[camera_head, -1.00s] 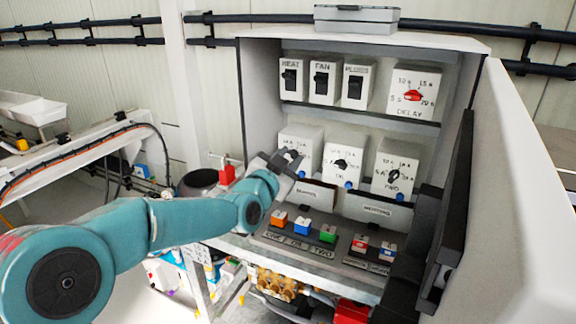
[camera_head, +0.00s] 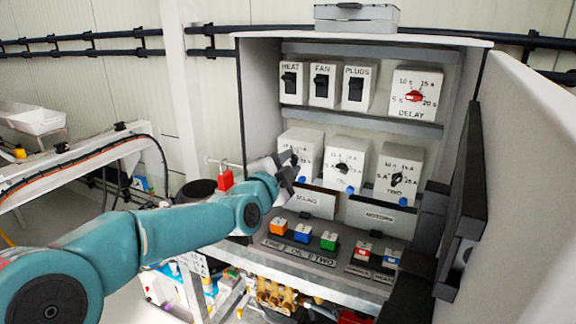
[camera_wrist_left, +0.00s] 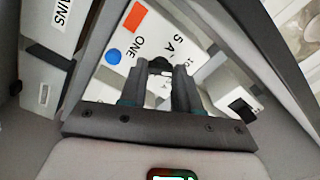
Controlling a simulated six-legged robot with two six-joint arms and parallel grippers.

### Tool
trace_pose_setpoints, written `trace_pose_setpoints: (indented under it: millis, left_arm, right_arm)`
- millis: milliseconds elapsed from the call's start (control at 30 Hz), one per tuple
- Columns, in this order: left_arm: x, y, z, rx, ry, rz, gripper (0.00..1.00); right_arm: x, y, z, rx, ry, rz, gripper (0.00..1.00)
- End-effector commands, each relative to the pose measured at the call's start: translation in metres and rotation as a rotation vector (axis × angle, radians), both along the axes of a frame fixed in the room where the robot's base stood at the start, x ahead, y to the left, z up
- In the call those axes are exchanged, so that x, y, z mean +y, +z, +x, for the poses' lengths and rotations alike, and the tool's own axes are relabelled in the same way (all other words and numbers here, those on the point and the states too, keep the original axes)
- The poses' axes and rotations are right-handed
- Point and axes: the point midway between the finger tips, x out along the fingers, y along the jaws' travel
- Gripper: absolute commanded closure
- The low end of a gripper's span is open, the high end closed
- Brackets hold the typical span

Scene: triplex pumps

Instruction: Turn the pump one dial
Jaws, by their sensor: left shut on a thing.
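The pump one dial box (camera_head: 300,143) is the white box at the left of the middle row in the open cabinet. In the left wrist view its face (camera_wrist_left: 128,48) shows "ONE", "5 A", a blue dot and an orange square. My left gripper (camera_head: 289,164) reaches it from the left. In the left wrist view my gripper's fingers (camera_wrist_left: 160,70) are shut on the dark dial knob (camera_wrist_left: 159,64). The fingers hide much of the knob, so its exact pointing is unclear. My right gripper is not in view.
The oil dial box (camera_head: 346,160) and pump two dial box (camera_head: 399,172) stand to the right. Above are several switches and the red delay dial (camera_head: 414,97). Below are coloured buttons, including a green one (camera_head: 329,240). The open dark door panel (camera_head: 462,200) bounds the right side.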

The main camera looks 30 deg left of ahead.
Motion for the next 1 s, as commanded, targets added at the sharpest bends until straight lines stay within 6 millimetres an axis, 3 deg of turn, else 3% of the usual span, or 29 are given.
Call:
trace_pose_setpoints:
  millis: [567, 600, 633, 1000]
  left_arm:
    - [-0.0008, -0.0022, 0.0000, 0.007, -0.002, 0.029, 0.99]
    - [-0.0007, -0.0021, 0.0000, 0.007, -0.001, 0.029, 0.55]
    - [-0.0007, -0.0021, 0.0000, 0.007, -0.001, 0.029, 0.45]
    - [-0.0004, -0.0009, -0.0042, 0.003, 0.000, 0.028, 0.43]
  right_arm:
    - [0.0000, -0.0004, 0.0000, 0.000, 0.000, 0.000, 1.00]
    - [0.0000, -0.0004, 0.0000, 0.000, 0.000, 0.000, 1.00]
    - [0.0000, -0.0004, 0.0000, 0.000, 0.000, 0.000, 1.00]
    - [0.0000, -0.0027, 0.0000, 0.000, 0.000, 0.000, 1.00]
